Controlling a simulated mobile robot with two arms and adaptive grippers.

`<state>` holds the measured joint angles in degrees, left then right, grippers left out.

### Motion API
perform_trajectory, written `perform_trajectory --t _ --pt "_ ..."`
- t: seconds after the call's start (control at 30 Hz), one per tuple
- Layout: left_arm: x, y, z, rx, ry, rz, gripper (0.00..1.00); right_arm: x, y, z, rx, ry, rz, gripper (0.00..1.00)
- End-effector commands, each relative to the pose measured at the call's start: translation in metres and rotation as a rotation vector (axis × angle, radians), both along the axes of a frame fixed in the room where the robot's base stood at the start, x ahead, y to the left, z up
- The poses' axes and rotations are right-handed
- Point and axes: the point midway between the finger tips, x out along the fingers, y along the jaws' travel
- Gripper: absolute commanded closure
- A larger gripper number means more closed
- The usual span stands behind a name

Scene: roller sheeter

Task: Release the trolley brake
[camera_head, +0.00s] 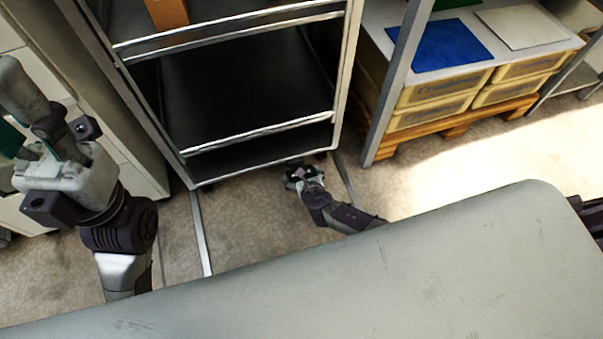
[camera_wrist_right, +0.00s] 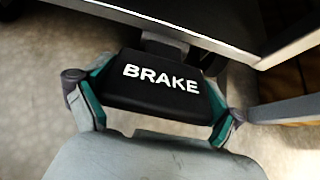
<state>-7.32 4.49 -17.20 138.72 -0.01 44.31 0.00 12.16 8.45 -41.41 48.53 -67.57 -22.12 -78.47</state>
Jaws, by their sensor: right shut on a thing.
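The trolley (camera_head: 262,136) is a metal rack with dark shelves, standing at the top middle of the head view. Its black brake pedal (camera_wrist_right: 160,88), lettered BRAKE in white, shows in the right wrist view below the trolley's lower edge (camera_wrist_right: 215,28). My right gripper (camera_wrist_right: 150,100) has one finger at each side of the pedal and is shut on it. In the head view the right gripper (camera_head: 300,176) is low at the trolley's front edge, and the pedal is hidden there. My left gripper (camera_head: 32,135) is raised at the left, away from the trolley; its jaw opening is unclear.
A shelf with yellow bins (camera_head: 432,112) on a wooden pallet stands right of the trolley. Pale cabinets (camera_head: 130,145) stand at the left. Floor rails (camera_head: 201,235) run out from the trolley. A large grey surface (camera_head: 400,270) fills the front. Bare floor lies between.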

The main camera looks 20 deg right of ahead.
Motion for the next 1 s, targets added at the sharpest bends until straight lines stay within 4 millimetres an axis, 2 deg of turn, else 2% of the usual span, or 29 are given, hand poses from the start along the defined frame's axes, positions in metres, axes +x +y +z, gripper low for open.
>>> perform_trajectory --t 0.17,0.2,0.67,1.0 --pt "0.000 0.000 0.000 0.000 0.000 0.000 0.60 0.004 0.000 0.003 0.001 -0.007 -0.002 0.69" --pt "0.000 0.000 0.000 0.000 0.000 0.000 0.60 0.004 0.000 0.003 0.000 -0.007 -0.001 0.02" --pt "0.000 0.000 0.001 0.001 -0.001 0.000 0.60 -0.002 0.000 0.003 0.000 -0.005 0.000 0.00" --pt "0.000 0.000 0.000 0.001 0.000 0.000 0.60 -0.038 -0.002 0.028 0.001 -0.005 0.001 0.00"
